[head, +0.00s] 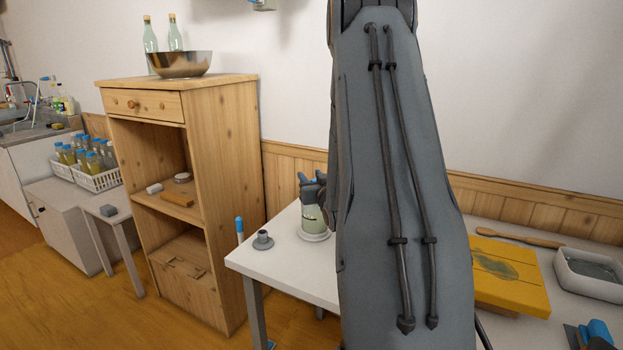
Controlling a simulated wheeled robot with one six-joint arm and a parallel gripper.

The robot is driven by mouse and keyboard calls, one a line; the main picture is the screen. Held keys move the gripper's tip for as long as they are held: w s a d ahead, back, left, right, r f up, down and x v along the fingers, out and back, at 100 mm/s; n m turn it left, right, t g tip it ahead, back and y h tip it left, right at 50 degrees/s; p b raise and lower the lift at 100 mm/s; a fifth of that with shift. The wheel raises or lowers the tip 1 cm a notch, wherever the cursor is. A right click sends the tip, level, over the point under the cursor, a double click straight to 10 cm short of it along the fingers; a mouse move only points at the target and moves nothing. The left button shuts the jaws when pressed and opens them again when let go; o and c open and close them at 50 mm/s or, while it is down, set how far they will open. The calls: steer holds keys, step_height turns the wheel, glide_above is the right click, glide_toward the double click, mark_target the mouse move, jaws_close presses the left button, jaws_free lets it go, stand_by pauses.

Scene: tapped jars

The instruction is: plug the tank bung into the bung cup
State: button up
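A small grey cup-like piece with a wide round foot (263,241), which looks like the bung cup, stands on the white table near its left corner. To its right, a jar with greenish contents (312,221) stands on a white round base (315,237). My gripper (310,190), dark with blue parts, is at the top of this jar, partly hidden by my own arm. I cannot tell whether its fingers are open or shut, or touch the jar. I cannot make out the tank bung; it may be hidden at the gripper.
A blue-topped upright stick (239,229) is at the white table's (281,257) left edge. A wooden cabinet (228,130) stands close on the left. On the right are a yellow board (512,290), a wooden spoon (521,238) and a white tub (592,284). My arm blocks the middle.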

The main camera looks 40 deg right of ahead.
jaws_close()
steer(key=shift+r+p, duration=0.3)
steer(key=shift+r, duration=0.15)
stand_by(0.5)
steer(key=shift+r+p, duration=0.55)
steer(key=shift+r, duration=0.3)
step_height(320, 180, up, 6)
steer(key=p, duration=0.3)
steer(key=shift+r+p, duration=0.15)
steer(key=shift+p, duration=0.15)
